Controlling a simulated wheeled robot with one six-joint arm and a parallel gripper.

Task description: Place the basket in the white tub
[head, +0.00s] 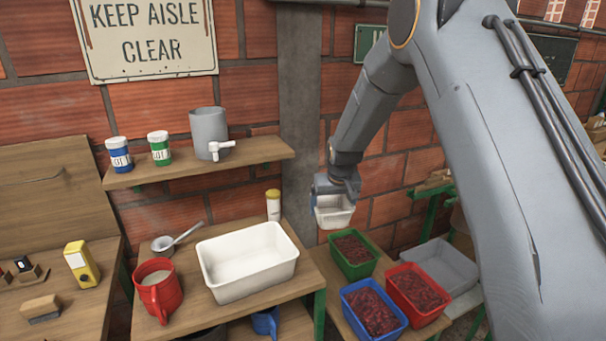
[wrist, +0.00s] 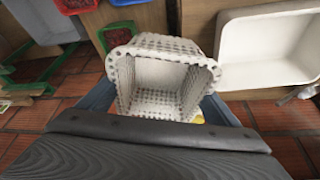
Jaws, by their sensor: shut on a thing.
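The basket (wrist: 165,80) is white, perforated and looks empty in the wrist view. It also shows in the head view (head: 334,212), hanging under my gripper. My gripper (head: 332,190) is shut on the basket and holds it in the air, above and right of the white tub. In the wrist view the fingers of my gripper (wrist: 160,108) sit at the two sides of the basket. The white tub (head: 222,272) stands on the wooden table and looks empty. The tub also shows at the upper right of the wrist view (wrist: 268,88), beside the basket.
A red jug (head: 158,292), a metal ladle (head: 165,243) and a yellow-capped bottle (head: 273,205) stand around the tub. Green (head: 352,270), blue (head: 350,325) and red (head: 440,315) bins of dark red contents and a grey bin (head: 445,257) are at right. A shelf (head: 255,152) hangs above.

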